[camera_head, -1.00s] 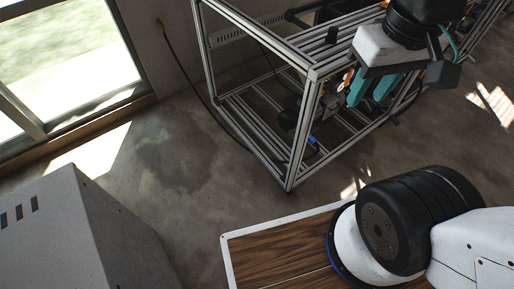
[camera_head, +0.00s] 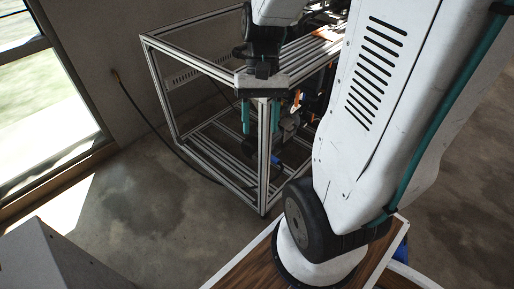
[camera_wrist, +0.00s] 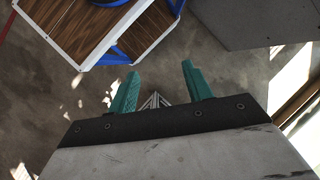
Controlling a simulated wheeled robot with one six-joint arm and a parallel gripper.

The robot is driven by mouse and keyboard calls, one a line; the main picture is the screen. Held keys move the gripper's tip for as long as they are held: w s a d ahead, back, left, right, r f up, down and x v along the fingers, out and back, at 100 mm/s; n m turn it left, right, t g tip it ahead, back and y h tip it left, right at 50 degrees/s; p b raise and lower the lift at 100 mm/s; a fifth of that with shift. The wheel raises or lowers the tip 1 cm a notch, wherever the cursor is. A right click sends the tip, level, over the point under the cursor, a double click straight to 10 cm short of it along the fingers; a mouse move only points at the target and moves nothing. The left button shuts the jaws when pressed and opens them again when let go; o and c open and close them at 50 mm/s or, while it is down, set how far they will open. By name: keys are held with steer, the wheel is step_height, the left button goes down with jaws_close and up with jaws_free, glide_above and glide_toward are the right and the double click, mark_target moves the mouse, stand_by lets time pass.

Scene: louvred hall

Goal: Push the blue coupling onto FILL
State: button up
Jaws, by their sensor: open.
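My gripper (camera_head: 260,116) has two teal fingers, apart and empty, pointing down at the near upper corner of the aluminium-profile frame (camera_head: 264,165). In the wrist view my gripper (camera_wrist: 160,75) shows its fingers spread, with a frame corner (camera_wrist: 154,101) between and below them. A small blue part shows low inside the frame, partly behind its posts; I cannot tell whether it is the blue coupling. A dark hose (camera_head: 147,117) runs from the wall towards the frame. No FILL label is readable.
A grey box (camera_head: 50,250) stands at the lower left, and it also shows in the wrist view (camera_wrist: 250,18). A window (camera_head: 42,100) is at the left. Bare concrete floor (camera_head: 150,205) lies between box and frame. My arm covers much of the right.

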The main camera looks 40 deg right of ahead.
steer(key=w+d+f+m+t+y, duration=0.1)
steer(key=w+d+f+m+y, duration=0.25)
steer(key=f, duration=0.25)
steer(key=w+d+f+m+y, duration=0.2)
steer(key=d+f+m+y, duration=0.1)
steer(key=f+m, duration=0.15)
steer(key=m+t+h, duration=0.9)
steer(key=m+t, duration=1.1)
steer(key=m, duration=1)
glide_toward(278, 163)
steer(key=w, duration=0.3)
steer(key=shift+w+a+f, duration=0.1)
steer(key=shift+w, duration=2.25)
steer(key=shift+w+a, duration=0.1)
steer(key=shift+w, duration=2.3)
jaws_close()
